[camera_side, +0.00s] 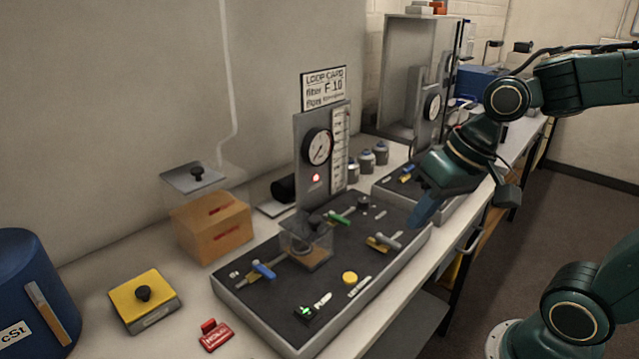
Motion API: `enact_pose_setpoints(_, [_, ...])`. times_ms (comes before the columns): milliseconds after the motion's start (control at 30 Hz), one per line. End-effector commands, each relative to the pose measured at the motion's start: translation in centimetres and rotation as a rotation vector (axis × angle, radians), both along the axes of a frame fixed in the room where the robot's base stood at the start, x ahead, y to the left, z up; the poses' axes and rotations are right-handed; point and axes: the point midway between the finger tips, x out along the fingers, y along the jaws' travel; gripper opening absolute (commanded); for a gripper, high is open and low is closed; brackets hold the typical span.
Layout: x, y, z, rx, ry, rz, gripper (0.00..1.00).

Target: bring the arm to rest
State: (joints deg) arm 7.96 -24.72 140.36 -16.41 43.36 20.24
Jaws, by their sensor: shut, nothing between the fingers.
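My gripper (422,207) is at the end of my dark green arm. Its blue fingers point down and to the left, and they are shut and empty. It hangs over the right rear part of a dark control panel (285,298) in a grey tray-like frame. The fingertips appear just above the panel's right edge. I cannot tell the exact gap between them and the panel. A handle with a yellow base (383,242) is on the panel to the lower left of my fingertips.
A gauge board (320,150) with a lit red lamp stands behind the panel. A clear box (307,247), blue handle (263,270), green handle (339,218) and yellow button (350,278) are on the panel. A cardboard box (212,228) and blue drum (35,295) stand left. Open floor (590,215) lies right.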

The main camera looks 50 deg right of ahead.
Motion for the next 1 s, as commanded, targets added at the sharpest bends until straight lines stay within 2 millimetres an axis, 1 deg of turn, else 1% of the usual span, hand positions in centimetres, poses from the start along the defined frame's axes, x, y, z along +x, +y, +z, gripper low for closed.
enact_pose_setpoints(33, [-0.7, -0.2, 0.6, -0.034, -0.025, 0.026, 0.00])
enact_pose_setpoints(200, [-3.0, -1.1, 1.9, -0.142, -0.083, 0.107, 0.00])
enact_pose_setpoints(433, [-5.2, -2.2, 2.9, -0.237, -0.133, 0.176, 0.00])
enact_pose_setpoints(600, [-5.9, -2.6, 3.1, -0.261, -0.143, 0.194, 0.00])
enact_pose_setpoints(1000, [-5.9, -2.6, 3.2, -0.263, -0.143, 0.194, 0.00])
